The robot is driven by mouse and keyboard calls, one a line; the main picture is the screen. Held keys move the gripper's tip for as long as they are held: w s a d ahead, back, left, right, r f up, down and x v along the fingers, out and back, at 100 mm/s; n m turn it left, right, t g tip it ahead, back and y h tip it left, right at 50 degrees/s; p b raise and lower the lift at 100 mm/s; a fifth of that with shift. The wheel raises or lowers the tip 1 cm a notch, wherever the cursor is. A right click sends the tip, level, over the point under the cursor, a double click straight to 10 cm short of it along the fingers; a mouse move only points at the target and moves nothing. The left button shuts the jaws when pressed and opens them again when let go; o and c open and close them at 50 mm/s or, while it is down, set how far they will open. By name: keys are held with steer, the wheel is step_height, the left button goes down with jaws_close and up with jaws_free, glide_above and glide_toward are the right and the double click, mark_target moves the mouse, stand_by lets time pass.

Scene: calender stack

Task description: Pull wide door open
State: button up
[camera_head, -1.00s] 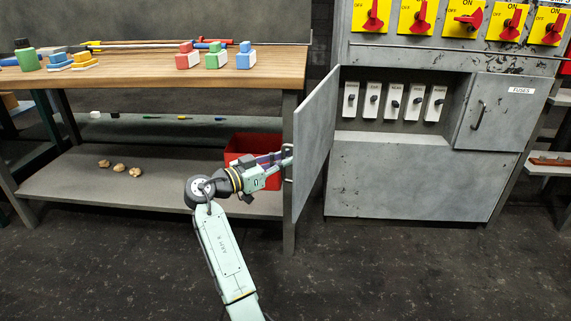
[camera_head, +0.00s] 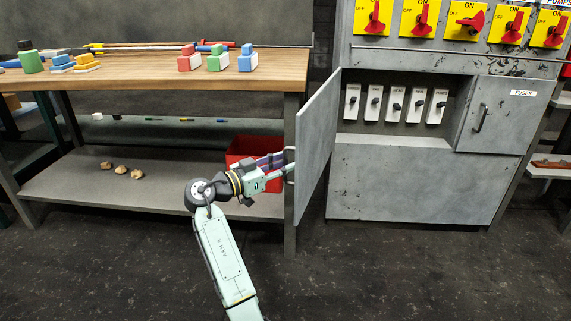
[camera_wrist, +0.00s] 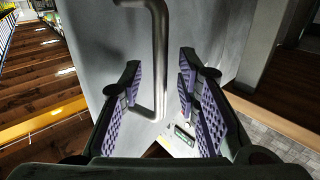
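The wide door (camera_head: 318,140) is a grey metal panel hinged at the left side of the cabinet opening. It stands swung well out toward me, seen at a steep angle. Its bar handle (camera_head: 289,165) is on the outer face, near the free edge. In the wrist view the metal handle (camera_wrist: 160,60) runs between my two purple-padded fingers. My gripper (camera_wrist: 158,78) is open around the handle, with a visible gap on both sides. In the head view my gripper (camera_head: 284,172) is at the handle, left of the door.
The open compartment shows several fuse switches (camera_head: 396,104). A smaller shut door (camera_head: 497,115) labelled FUSES is to its right. A workbench (camera_head: 150,80) with coloured blocks stands left, close behind the door. A red bin (camera_head: 240,150) sits on its lower shelf. The floor in front is clear.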

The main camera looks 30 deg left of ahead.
steer(key=v, duration=1.1)
steer(key=shift+s+a, duration=0.15)
steer(key=shift+s, duration=0.1)
